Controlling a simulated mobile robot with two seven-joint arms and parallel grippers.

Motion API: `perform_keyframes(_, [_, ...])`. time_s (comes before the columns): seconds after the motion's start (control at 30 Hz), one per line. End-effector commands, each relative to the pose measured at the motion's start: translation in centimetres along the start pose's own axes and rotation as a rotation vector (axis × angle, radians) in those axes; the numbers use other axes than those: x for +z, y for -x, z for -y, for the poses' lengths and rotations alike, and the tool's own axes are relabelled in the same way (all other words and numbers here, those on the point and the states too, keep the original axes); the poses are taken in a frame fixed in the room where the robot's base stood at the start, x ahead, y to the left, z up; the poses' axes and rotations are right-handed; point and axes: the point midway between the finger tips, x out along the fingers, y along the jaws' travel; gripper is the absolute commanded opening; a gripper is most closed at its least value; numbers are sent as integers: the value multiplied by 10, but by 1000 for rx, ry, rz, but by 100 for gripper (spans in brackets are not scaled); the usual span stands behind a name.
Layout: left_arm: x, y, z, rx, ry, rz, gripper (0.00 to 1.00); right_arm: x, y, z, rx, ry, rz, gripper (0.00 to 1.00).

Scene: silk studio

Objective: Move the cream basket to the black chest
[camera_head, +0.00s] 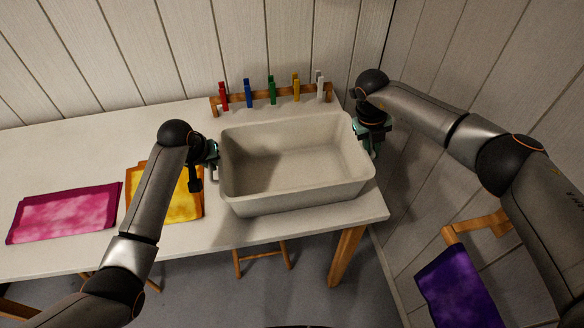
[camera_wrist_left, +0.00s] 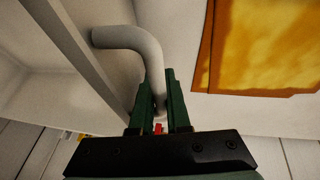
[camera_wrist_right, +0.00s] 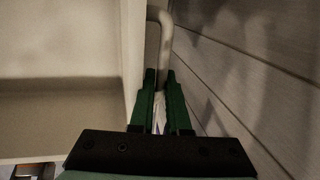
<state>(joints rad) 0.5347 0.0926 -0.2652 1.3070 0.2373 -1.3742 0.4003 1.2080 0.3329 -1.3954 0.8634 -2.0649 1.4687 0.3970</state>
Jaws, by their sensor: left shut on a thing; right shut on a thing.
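The cream basket (camera_head: 297,203) is an empty rectangular tub over the right end of the white table. My left gripper (camera_head: 212,160) is at its left side, shut on a handle; the left wrist view shows the fingers (camera_wrist_left: 160,110) around the bent cream handle (camera_wrist_left: 130,38). My right gripper (camera_head: 366,138) is at its right side; the right wrist view shows the fingers (camera_wrist_right: 161,95) shut on the other handle (camera_wrist_right: 164,40). The basket looks level. I cannot tell whether it touches the table. No black chest is in view.
A pink cloth (camera_head: 65,213) and a yellow cloth (camera_head: 180,205) lie left on the table (camera_head: 85,140). A purple cloth (camera_head: 457,285) hangs from a wooden rail at lower right. A wall is close on the right.

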Motion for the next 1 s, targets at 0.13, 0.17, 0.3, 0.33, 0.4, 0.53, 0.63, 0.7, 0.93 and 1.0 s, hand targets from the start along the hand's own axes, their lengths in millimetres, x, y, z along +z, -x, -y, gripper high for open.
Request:
perform_keyframes(0.13, [0, 0, 0, -1, 0, 1, 0, 0, 1, 0, 0, 0, 1, 0])
perform_keyframes(0.17, [0, 0, 0, -1, 0, 1, 0, 0, 1, 0, 0, 0, 1, 0])
perform_keyframes(0.3, [0, 0, 0, -1, 0, 1, 0, 0, 1, 0, 0, 0, 1, 0])
perform_keyframes(0.33, [0, 0, 0, -1, 0, 1, 0, 0, 1, 0, 0, 0, 1, 0])
perform_keyframes(0.4, [0, 0, 0, -1, 0, 1, 0, 0, 1, 0, 0, 0, 1, 0])
perform_keyframes(0.53, [0, 0, 0, -1, 0, 1, 0, 0, 1, 0, 0, 0, 1, 0])
perform_keyframes(0.63, [-1, 1, 0, 0, 0, -1, 0, 1, 2, 0, 0, 0, 2, 0])
perform_keyframes(0.7, [-1, 2, 0, 0, 0, -2, 0, 1, 2, 1, 0, -1, 2, 0])
perform_keyframes(0.93, [-6, 13, -2, 0, 0, -1, 0, 1, 15, 3, 0, -1, 2, 0])
perform_keyframes(1.0, [-8, 19, -4, 0, 0, -1, 0, 1, 21, 5, 0, -1, 2, 0])
